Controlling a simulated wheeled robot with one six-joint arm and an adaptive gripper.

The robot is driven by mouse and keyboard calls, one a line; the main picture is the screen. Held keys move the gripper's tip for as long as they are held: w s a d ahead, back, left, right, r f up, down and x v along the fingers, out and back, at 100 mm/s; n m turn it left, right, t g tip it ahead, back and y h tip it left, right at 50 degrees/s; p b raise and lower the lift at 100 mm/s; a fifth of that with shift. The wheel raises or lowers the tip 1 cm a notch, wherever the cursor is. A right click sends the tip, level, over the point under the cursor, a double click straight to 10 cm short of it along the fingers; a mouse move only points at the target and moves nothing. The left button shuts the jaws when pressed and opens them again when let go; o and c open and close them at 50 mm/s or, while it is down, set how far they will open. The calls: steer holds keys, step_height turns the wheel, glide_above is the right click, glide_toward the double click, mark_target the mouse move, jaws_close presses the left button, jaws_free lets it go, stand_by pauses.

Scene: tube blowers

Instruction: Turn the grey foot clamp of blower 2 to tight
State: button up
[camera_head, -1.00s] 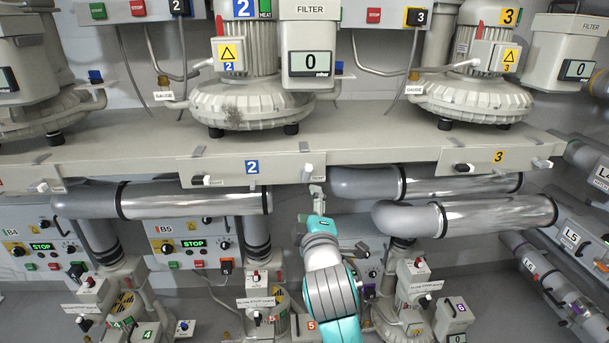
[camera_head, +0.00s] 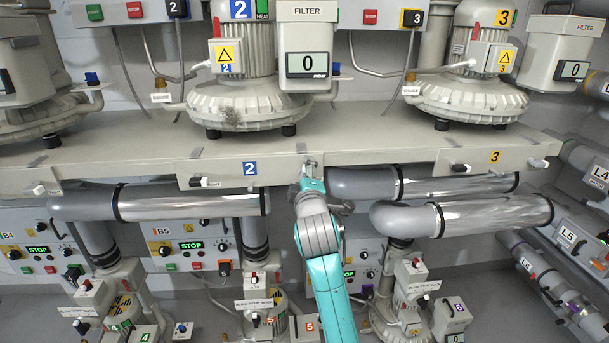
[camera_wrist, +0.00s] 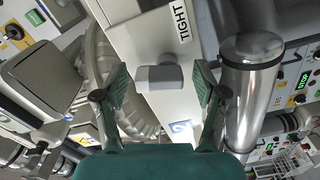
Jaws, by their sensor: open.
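Blower 2 (camera_head: 240,105) stands on the long beige shelf, with a blue 2 plate (camera_head: 249,168) on the shelf's front edge. In the wrist view a grey clamp handle (camera_wrist: 160,77) sticks out from the beige front, near a TIGHT label (camera_wrist: 181,20). My gripper (camera_wrist: 161,88) is open, one finger on each side of the handle, with visible gaps between pads and handle. In the head view my gripper (camera_head: 308,176) is at the shelf edge, right of the 2 plate, and largely hides this clamp.
A black-and-white handle (camera_head: 205,182) is on the shelf edge left of the 2 plate. Silver-banded pipes run below the shelf on both sides of my arm, one (camera_head: 190,201) at left and one (camera_head: 455,187) at right. The filter box (camera_head: 306,45) hangs above.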

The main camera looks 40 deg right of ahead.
steer(key=shift+w+d, duration=0.15)
steer(key=shift+w, duration=0.05)
steer(key=c, duration=1.2)
steer(key=shift+o, duration=0.2)
steer(key=shift+m, duration=0.4)
steer(key=m, duration=0.6)
steer(key=shift+s+d+f, duration=0.15)
steer(key=shift+f, duration=0.05)
steer(key=m, duration=0.4)
steer(key=shift+f, duration=0.1)
steer(key=shift+f+m, duration=0.1)
steer(key=shift+m, duration=1.7)
